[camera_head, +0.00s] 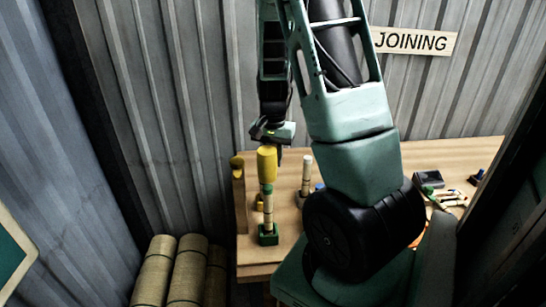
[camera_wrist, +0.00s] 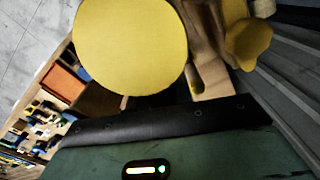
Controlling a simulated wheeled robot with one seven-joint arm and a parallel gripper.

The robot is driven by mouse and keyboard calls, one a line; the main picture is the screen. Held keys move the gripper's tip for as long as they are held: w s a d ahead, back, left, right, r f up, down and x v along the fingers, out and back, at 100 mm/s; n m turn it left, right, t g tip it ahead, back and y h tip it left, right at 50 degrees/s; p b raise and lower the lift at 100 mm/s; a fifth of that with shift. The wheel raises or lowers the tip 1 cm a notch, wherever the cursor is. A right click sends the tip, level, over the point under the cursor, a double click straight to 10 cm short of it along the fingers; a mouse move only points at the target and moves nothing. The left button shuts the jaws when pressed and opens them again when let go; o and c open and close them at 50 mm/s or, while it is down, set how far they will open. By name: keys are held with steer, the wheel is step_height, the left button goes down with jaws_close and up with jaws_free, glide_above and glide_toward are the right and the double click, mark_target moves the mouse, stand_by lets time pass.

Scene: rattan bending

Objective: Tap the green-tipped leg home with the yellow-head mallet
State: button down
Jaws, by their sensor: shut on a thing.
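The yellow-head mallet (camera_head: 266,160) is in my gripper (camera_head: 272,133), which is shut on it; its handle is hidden. The mallet's yellow head hangs just below the gripper and fills much of the wrist view (camera_wrist: 130,45). The green-tipped leg (camera_head: 268,212) stands upright in a green block (camera_head: 268,238) near the bench's front left. The mallet head is directly over the leg's green tip (camera_head: 267,188) in the head view; I cannot tell whether they touch. The leg is hidden in the wrist view.
A wooden post (camera_head: 239,200) with a mustard-yellow top stands just left of the leg. Another pale upright leg (camera_head: 306,175) stands to the right. Small parts and a dark box (camera_head: 428,179) lie on the bench (camera_head: 450,153) at right. Rolled bundles (camera_head: 188,270) stand front left.

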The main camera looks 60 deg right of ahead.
step_height(320, 180, down, 4)
steer(key=shift+r+b, duration=0.25)
steer(key=shift+b, duration=0.95)
steer(key=shift+r, duration=0.1)
step_height(320, 180, up, 4)
steer(key=p, duration=0.3)
steer(key=shift+f, duration=0.35)
steer(key=shift+f, duration=0.1)
steer(key=shift+f, duration=0.3)
steer(key=shift+f+b, duration=0.1)
steer(key=shift+b, duration=0.2)
